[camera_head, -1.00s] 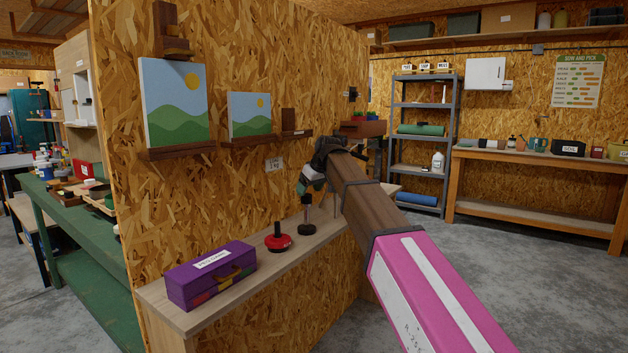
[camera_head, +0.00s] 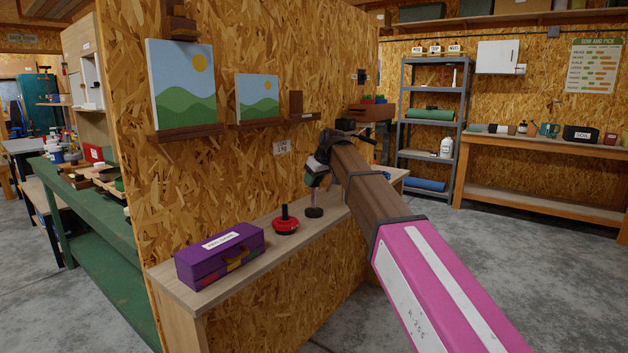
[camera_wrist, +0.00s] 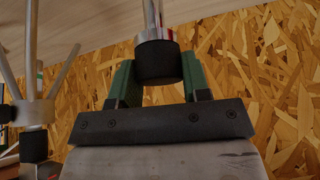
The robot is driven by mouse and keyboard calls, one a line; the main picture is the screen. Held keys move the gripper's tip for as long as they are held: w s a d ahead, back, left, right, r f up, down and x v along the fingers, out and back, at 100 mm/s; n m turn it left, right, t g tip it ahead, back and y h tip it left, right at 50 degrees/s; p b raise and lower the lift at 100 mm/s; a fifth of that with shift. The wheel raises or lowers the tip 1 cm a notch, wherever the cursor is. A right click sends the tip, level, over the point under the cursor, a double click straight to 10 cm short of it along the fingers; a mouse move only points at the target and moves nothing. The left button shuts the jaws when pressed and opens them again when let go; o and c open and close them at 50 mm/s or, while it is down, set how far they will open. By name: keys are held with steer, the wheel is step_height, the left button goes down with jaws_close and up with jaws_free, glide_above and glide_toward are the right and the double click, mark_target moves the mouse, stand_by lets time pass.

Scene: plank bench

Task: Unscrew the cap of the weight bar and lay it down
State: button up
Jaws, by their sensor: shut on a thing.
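The weight bar (camera_head: 314,197) stands upright on its dark round foot on the narrow plank bench. My gripper (camera_head: 312,181) is at its top end, with the arm coming in from the lower right. In the wrist view, the green fingers are on either side of a black cap (camera_wrist: 157,62), and my gripper is shut on it. A bright metal collar and rod (camera_wrist: 152,14) continue from the cap towards the plank. The cap is still at the end of the rod. In the head view the fingers hide the cap.
In the wrist view a metal hub with spread rods (camera_wrist: 32,112) is close by on the left. The chipboard wall (camera_head: 240,180) stands right behind.

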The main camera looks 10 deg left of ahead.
steer(key=shift+n+g+y, duration=0.3)
steer(key=shift+n+g, duration=0.3)
steer(key=shift+n, duration=0.8)
steer(key=shift+w+n+g, duration=0.1)
steer(key=shift+n+g, duration=0.4)
steer(key=shift+n, duration=0.9)
steer(key=shift+n+g, duration=0.6)
steer(key=shift+n, duration=0.1)
steer(key=shift+n+g, duration=0.4)
steer(key=shift+n, duration=0.3)
